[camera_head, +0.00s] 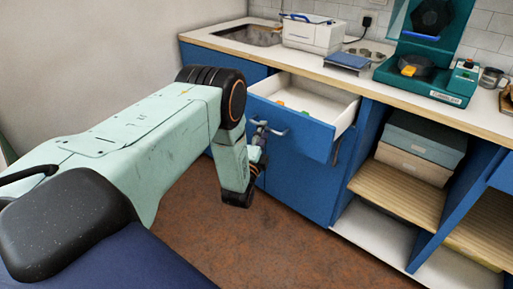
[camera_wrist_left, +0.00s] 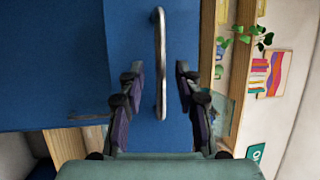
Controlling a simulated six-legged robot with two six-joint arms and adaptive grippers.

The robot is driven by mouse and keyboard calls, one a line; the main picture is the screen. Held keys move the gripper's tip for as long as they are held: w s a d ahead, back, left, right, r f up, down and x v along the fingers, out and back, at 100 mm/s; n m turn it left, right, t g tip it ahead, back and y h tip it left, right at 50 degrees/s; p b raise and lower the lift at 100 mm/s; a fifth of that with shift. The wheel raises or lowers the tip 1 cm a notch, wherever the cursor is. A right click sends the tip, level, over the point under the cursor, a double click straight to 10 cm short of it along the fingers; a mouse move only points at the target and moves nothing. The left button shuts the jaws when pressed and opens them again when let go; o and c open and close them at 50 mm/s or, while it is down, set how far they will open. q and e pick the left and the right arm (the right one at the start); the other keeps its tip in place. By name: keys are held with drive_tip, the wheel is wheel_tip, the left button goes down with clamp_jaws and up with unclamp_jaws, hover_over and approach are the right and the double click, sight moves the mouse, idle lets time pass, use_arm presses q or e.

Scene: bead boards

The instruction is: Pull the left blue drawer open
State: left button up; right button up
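The left blue drawer (camera_head: 312,136) stands pulled out of the cabinet in the head view, its white inside (camera_head: 315,97) showing with small coloured items in it. Its silver handle (camera_head: 277,131) is on the blue front. My left gripper (camera_head: 262,134) is at the handle, partly hidden by my own wrist. In the left wrist view, the two dark fingers of my left gripper (camera_wrist_left: 161,82) are apart, with a silver handle (camera_wrist_left: 161,50) between them and a visible gap on each side. My right gripper is in neither view.
The wooden counter (camera_head: 300,66) above holds a white box-shaped device (camera_head: 313,37), a blue scale (camera_head: 347,62) and a green machine (camera_head: 428,80). Open shelves (camera_head: 400,193) with a stacked box (camera_head: 422,140) are at the right. The brown floor (camera_head: 270,240) in front is clear.

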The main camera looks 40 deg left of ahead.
use_arm(q)
drive_tip(key=v, duration=0.9)
drive_tip(key=shift+s, duration=0.1)
drive_tip(key=s+d+f+n+g+h, duration=0.2)
drive_tip(key=s+d+f+n+g, duration=0.25)
drive_tip(key=s+f, duration=0.35)
drive_tip(key=s+d+f+n+g+h, duration=0.25)
drive_tip(key=s+f+n+g, duration=0.35)
drive_tip(key=f, duration=0.3)
drive_tip(key=s+d+r+n+g+h, duration=0.1)
drive_tip(key=s+d+g, duration=0.3)
drive_tip(key=s, duration=0.6)
drive_tip(key=s+d+r+n+g, duration=0.2)
drive_tip(key=s+d+g, duration=0.2)
drive_tip(key=s, duration=0.7)
drive_tip(key=shift+s+h, duration=0.2)
drive_tip(key=shift+h, duration=0.15)
drive_tip(key=shift+f+g, duration=0.1)
drive_tip(key=shift+g, duration=0.15)
